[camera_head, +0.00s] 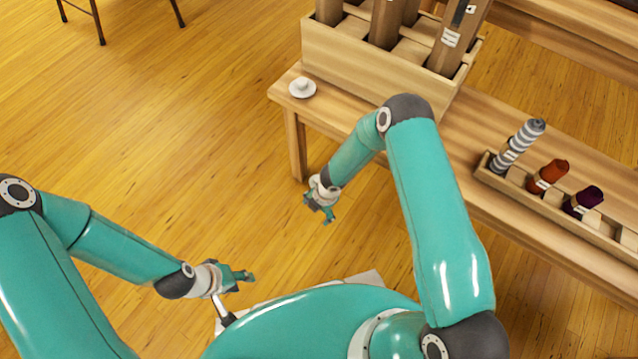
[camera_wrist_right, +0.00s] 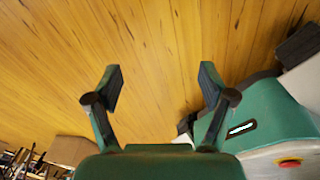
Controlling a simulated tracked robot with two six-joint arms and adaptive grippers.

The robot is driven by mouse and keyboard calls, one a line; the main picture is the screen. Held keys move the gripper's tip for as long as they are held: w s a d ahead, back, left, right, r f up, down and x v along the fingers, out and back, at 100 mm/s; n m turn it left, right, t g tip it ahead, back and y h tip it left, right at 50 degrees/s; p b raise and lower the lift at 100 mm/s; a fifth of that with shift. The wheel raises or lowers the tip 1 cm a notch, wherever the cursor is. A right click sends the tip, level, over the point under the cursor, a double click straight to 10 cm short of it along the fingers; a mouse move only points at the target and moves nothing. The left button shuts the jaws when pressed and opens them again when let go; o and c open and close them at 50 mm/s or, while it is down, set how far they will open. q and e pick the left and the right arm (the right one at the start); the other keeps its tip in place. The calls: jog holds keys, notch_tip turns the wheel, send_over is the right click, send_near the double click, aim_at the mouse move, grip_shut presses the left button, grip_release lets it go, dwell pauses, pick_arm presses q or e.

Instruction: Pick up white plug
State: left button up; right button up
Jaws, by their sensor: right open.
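The white plug (camera_head: 302,87) is a small round white piece near the left end of the wooden table (camera_head: 290,112). It stands apart from both grippers. My right gripper (camera_head: 323,213) hangs over the floor in front of the table, below and right of the plug in the head view. In the right wrist view its two fingers (camera_wrist_right: 157,85) are spread wide with only floor between them. My left gripper (camera_head: 244,280) is over the floor at the lower left, far from the plug. Its fingers are too small to show whether they are apart.
A wooden box (camera_head: 345,62) holding several brown tubes stands close behind the plug. A low wooden tray (camera_head: 550,211) with a striped grey roll, an orange roll and a purple roll lies further right on the table.

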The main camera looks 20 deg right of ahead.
jog(key=w+d+f+n+t+h, duration=0.1)
jog(key=w+d+n+t+h, duration=0.1)
jog(key=w+n, duration=0.35)
jog(key=w+d+f+n+t+h, duration=0.1)
jog(key=w+d+n, duration=0.25)
jog(key=w, duration=0.35)
jog(key=shift+n+t, duration=0.3)
jog(key=shift+n, duration=0.1)
jog(key=b+x, duration=0.2)
jog(key=x, duration=0.1)
jog(key=b+x, duration=0.3)
jog(key=x, duration=0.1)
jog(key=b+x, duration=0.2)
jog(key=x, duration=0.1)
jog(key=shift+a+f, duration=0.35)
jog(key=shift+f, duration=0.05)
jog(key=b+x, duration=0.5)
jog(key=b, duration=0.1)
jog(key=shift+w+f, duration=0.25)
jog(key=shift+w, duration=0.05)
jog(key=shift+r, duration=0.1)
jog(key=c, duration=0.6)
